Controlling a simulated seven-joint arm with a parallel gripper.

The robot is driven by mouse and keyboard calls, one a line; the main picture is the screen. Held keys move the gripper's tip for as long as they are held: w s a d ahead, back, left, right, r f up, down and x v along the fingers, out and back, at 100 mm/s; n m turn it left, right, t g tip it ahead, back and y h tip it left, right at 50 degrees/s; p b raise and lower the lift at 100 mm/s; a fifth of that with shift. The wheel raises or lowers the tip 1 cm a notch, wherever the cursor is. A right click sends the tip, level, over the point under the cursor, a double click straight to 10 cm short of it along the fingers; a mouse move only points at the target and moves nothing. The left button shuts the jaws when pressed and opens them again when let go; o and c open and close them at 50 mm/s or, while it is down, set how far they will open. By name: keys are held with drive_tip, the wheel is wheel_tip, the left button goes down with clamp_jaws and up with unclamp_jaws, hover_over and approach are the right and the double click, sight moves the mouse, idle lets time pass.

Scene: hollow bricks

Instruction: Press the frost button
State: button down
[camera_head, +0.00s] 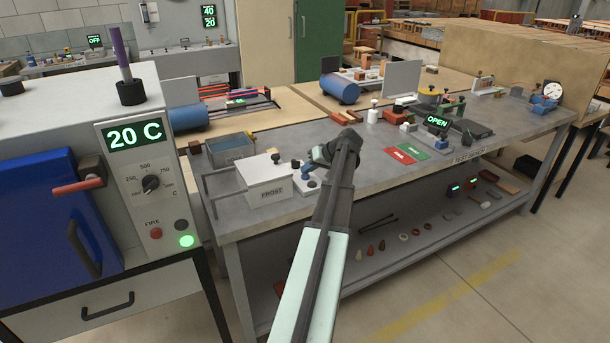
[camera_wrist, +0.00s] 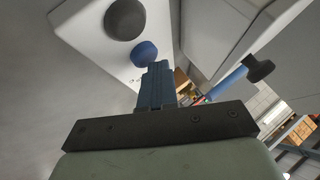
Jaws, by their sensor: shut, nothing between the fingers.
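The white box labelled FROST (camera_head: 273,191) stands on the grey bench, left of my gripper. A small white panel (camera_wrist: 90,30) carries a round black knob (camera_wrist: 125,19) and a round blue button (camera_wrist: 144,53) in the wrist view. My gripper (camera_wrist: 158,66) is shut and empty, its blue fingers pointing at the blue button. The fingertips overlap the button's lower right edge in the wrist view; I cannot tell whether they touch it. In the head view my gripper (camera_head: 307,174) is at the right side of the box, and it obscures the button.
A grey open tub (camera_head: 231,150) stands behind the box. A white furnace with a blue door (camera_head: 50,210) and a "20 C" display (camera_head: 135,134) stands at the left. Red (camera_head: 407,154) and green (camera_head: 430,147) plates lie to the right, before an OPEN display (camera_head: 437,122).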

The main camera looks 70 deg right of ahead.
sight(308, 175)
drive_tip(key=shift+r, duration=3)
